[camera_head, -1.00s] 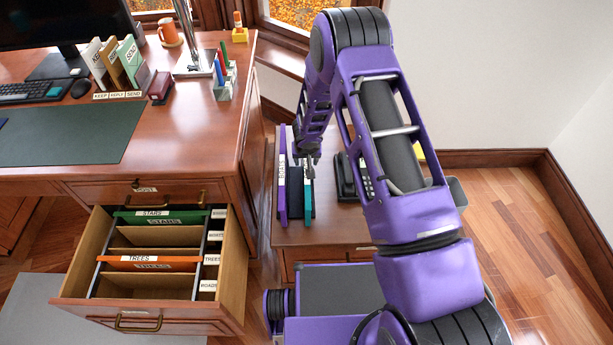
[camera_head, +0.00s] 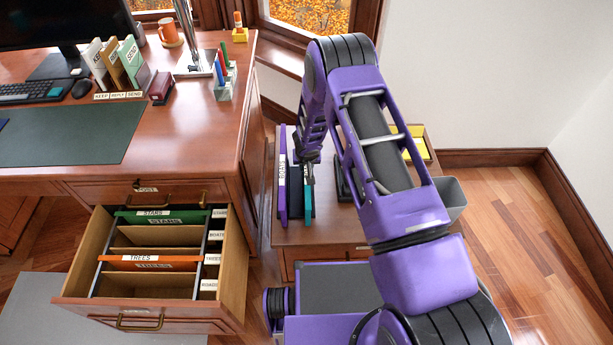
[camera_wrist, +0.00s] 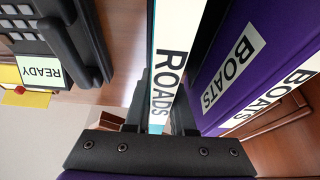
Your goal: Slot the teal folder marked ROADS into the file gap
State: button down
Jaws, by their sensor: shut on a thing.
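The teal folder marked ROADS (camera_head: 308,206) stands upright on the low side cabinet. In the wrist view its white ROADS spine (camera_wrist: 167,75) runs between the fingers. My gripper (camera_head: 309,182) is shut on this folder from above; in the wrist view the fingers (camera_wrist: 163,115) close on its two sides. A purple folder marked BOATS (camera_head: 282,185) stands just left of it, and shows at the right of the wrist view (camera_wrist: 250,70). The open desk drawer (camera_head: 240,265) holds a green STARS folder (camera_head: 165,217) and an orange TREES folder (camera_head: 150,260), with empty gaps between dividers.
Slot labels line the drawer's right side, the front one reading ROADS (camera_head: 208,285). A dark telephone (camera_wrist: 45,40) stands beside the folders. The desk (camera_head: 190,130) rises left of the cabinet (camera_head: 325,237). A grey bin (camera_head: 453,198) stands at right.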

jog(key=shift+r, duration=0.1)
dwell(0.3)
notch_tip(320, 180, up, 10)
jog(key=p, duration=0.3)
jog(key=shift+d+r, duration=0.2)
jog(key=shift+r, duration=0.15)
jog(key=s+d+r, duration=0.6)
jog(key=s+r, duration=0.2)
jog(key=s+d+r, duration=0.5)
jog(key=s+r, duration=0.3)
jog(key=shift+s+d+r, duration=0.15)
jog(key=shift+d+r, duration=0.15)
jog(key=shift+d, duration=0.05)
jog(key=shift+s, duration=0.1)
